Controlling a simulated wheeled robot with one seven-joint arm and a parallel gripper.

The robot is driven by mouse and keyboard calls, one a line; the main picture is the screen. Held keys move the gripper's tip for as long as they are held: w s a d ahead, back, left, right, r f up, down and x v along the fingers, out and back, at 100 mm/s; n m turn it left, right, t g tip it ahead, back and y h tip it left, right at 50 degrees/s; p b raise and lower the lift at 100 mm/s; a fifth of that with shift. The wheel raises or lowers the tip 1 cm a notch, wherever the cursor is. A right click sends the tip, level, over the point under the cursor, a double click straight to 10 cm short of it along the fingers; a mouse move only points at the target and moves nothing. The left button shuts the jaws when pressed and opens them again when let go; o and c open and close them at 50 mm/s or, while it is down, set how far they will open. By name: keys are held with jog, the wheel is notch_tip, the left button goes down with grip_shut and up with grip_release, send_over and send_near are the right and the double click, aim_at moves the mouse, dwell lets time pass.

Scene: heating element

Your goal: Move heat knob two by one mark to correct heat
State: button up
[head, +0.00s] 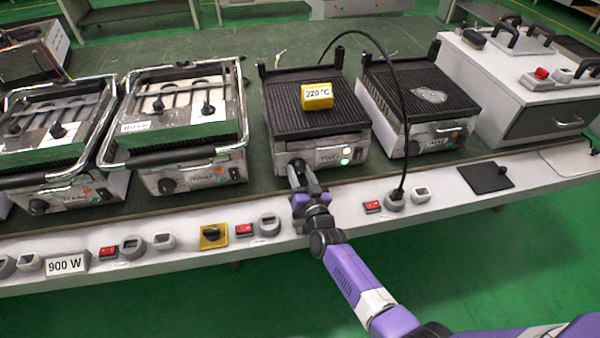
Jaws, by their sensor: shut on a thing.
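My gripper (298,172) is at the left part of the front panel of the flat ribbed grill (300,110) in the middle of the bench. It is shut on that grill's heat knob, which the fingers mostly hide. The knob's marks and pointer cannot be read here. A yellow block (318,96) marked 220°C lies on this grill's plate. Lights (346,155) glow white and green on the right of its front panel.
A second flat grill (418,95) with its own knob (413,148) stands to the right. Two lidded grills (175,125) stand to the left. A black cable (375,45) arches over to a socket on the bench front. Red switches (372,206) line the front edge.

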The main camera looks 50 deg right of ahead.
jog(key=shift+r+n+p, duration=0.3)
jog(key=shift+n+p, duration=0.7)
jog(key=shift+n, duration=0.1)
jog(key=shift+f+n+p, duration=0.25)
jog(key=shift+n+p, duration=0.35)
jog(key=shift+n, duration=0.5)
jog(key=o, duration=1.4)
jog(key=shift+c, duration=0.2)
jog(key=shift+p+v, duration=0.85)
jog(key=shift+v, duration=3.1)
jog(key=shift+a+r, duration=0.1)
jog(key=shift+r, duration=0.1)
jog(key=shift+w, duration=0.1)
